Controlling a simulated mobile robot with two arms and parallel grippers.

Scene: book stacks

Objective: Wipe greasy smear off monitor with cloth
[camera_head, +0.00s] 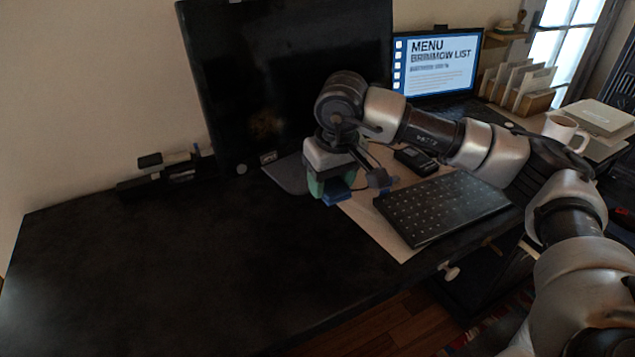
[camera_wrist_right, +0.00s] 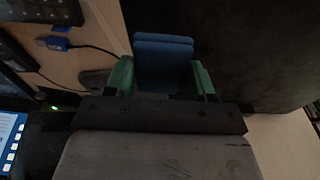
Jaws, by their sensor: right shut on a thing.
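The large dark monitor (camera_head: 285,60) stands at the back of the desk, its screen black. A faint brownish smear (camera_head: 265,124) shows low on the screen. My right gripper (camera_head: 335,190) is in front of the monitor's stand, low over the desk and pointing down. In the right wrist view its green fingers (camera_wrist_right: 163,78) are shut on a folded blue cloth (camera_wrist_right: 163,50). The cloth also shows at the fingertips in the head view (camera_head: 337,196). The cloth is apart from the screen. My left gripper is not in view.
A black keyboard (camera_head: 442,207) lies right of the gripper, with a cable and a blue plug (camera_wrist_right: 55,43) nearby. A lit laptop (camera_head: 440,65), a white mug (camera_head: 566,132) and a file holder (camera_head: 530,95) stand further right. The left desk surface (camera_head: 190,260) is clear.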

